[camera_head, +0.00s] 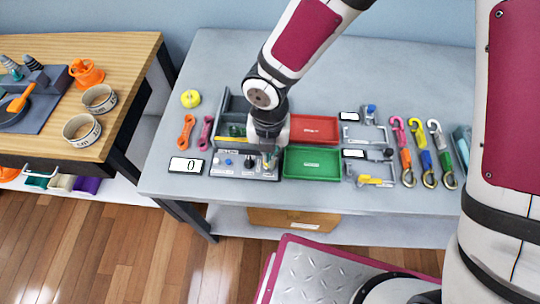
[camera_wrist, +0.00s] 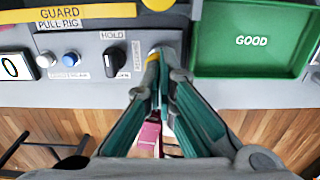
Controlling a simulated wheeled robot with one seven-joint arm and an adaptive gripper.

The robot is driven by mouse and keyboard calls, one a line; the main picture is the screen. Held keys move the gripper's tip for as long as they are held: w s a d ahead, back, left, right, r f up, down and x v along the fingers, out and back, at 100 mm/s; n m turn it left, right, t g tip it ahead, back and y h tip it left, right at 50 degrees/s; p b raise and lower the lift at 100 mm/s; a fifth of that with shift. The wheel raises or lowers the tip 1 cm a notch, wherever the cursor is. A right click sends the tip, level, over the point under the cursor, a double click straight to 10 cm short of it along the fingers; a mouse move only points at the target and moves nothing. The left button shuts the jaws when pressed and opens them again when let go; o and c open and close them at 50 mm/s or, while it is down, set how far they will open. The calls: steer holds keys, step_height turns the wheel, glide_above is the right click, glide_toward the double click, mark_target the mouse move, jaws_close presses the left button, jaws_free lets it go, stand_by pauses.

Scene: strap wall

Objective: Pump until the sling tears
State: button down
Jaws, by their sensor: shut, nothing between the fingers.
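The grey pull rig (camera_head: 232,167) stands at the front of the grey table, with a control panel along its near side. In the wrist view the panel (camera_wrist: 90,75) has a blue button (camera_wrist: 71,59), a white button and a black HOLD knob (camera_wrist: 114,60). A white display (camera_head: 186,166) left of the rig reads 0. My gripper (camera_wrist: 163,78) is shut and empty, at the panel's right end beside the HOLD knob. Contact there is unclear. My arm hides part of the rig.
A red tray (camera_head: 314,128) and a green GOOD tray (camera_head: 312,164) are right of the rig. Orange (camera_head: 186,132) and pink (camera_head: 206,132) straps lie left. Several hooked straps (camera_head: 420,150) lie far right. A wooden bench (camera_head: 110,50) stands left.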

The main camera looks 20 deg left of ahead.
steer(key=shift+f, duration=0.45)
steer(key=shift+r, duration=0.1)
steer(key=shift+r+p, duration=0.5)
steer(key=shift+r, duration=0.55)
steer(key=shift+f, duration=0.15)
stand_by(1.0)
